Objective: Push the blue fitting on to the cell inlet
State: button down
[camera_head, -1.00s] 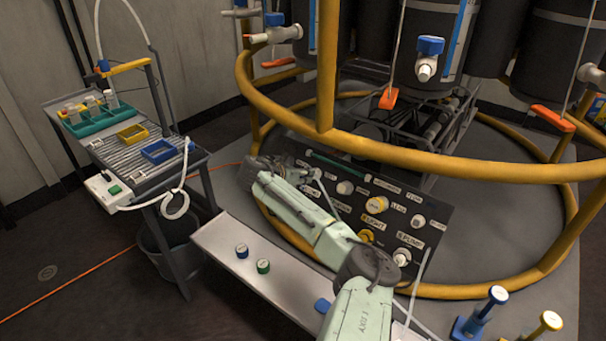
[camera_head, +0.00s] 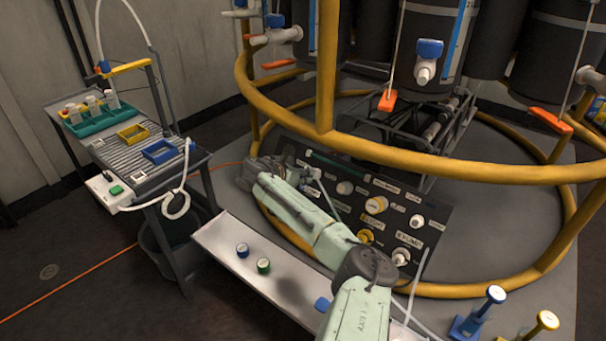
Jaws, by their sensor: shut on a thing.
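My gripper (camera_head: 304,172) is at the upper left of the dark labelled panel (camera_head: 352,203), at the far end of my pale green arm. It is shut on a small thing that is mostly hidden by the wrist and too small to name. A thin pale tube (camera_head: 330,201) runs from beside the gripper down across the panel. I cannot make out the cell inlet or whether anything touches it. A blue tip (camera_head: 190,146) shows on the white hose at the cart's right edge; I cannot tell if it is the fitting.
A yellow rail (camera_head: 440,168) curves close above the panel. A grey shelf (camera_head: 215,240) with a blue-ringed and a green-ringed cap lies below. The cart (camera_head: 75,150) with coloured trays stands left. Blue and yellow posts stand at bottom right.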

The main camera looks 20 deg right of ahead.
jog(key=shift+w+d+f+p, duration=0.25)
jog(key=shift+w+d+p, duration=0.1)
jog(key=shift+p, duration=0.4)
dwell(1.3)
jog(key=c, duration=1.4)
grip_release()
jog(key=shift+s, duration=0.1)
jog(key=shift+o, duration=0.2)
jog(key=v, duration=1.2)
jog(key=shift+a, duration=0.1)
